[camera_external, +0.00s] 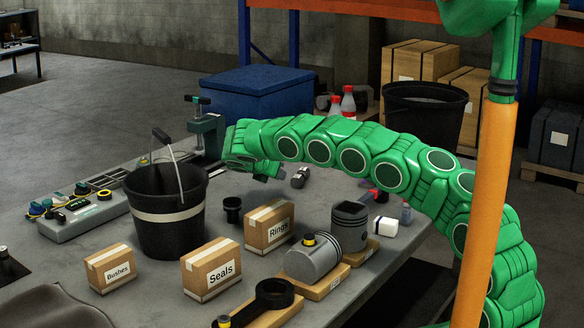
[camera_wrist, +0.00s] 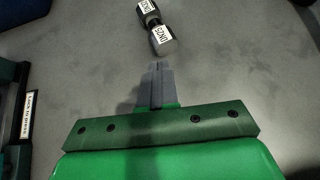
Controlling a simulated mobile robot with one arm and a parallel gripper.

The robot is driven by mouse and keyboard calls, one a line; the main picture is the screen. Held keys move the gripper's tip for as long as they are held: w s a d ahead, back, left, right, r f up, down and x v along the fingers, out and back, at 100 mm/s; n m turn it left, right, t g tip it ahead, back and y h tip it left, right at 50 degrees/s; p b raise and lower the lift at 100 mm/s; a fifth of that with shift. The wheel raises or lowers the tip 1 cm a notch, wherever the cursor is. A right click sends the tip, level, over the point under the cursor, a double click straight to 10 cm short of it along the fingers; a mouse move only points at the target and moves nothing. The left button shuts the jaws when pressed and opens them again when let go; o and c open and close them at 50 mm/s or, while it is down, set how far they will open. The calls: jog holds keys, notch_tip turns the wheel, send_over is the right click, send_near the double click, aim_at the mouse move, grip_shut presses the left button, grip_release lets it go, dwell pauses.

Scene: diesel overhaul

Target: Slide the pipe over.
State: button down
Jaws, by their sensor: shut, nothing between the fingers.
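In the external view the piece (camera_external: 300,177) lies just right of my gripper (camera_external: 268,172). My fingers are shut together and empty, low over the bench, with a visible gap to the piece. Its label text is upside down and hard to read.
A black bucket (camera_external: 168,226) stands left of my gripper. A green vise (camera_external: 207,135) is at the bench edge. A black cup (camera_external: 233,210), the Rings box (camera_external: 268,226), the Seals box (camera_external: 211,268) and a piston (camera_external: 349,226) stand nearer. Bench around the piece is clear.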

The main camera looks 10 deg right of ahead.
aim_at(304, 171)
jog(key=shift+a+f, duration=0.15)
jog(key=shift+a, duration=0.05)
jog(key=shift+w+d, duration=0.15)
jog(key=shift+w, duration=0.05)
jog(key=w+d, duration=0.8)
jog(key=shift+w+d+f, duration=0.1)
jog(key=shift+f, duration=0.75)
jog(key=shift+f, duration=0.1)
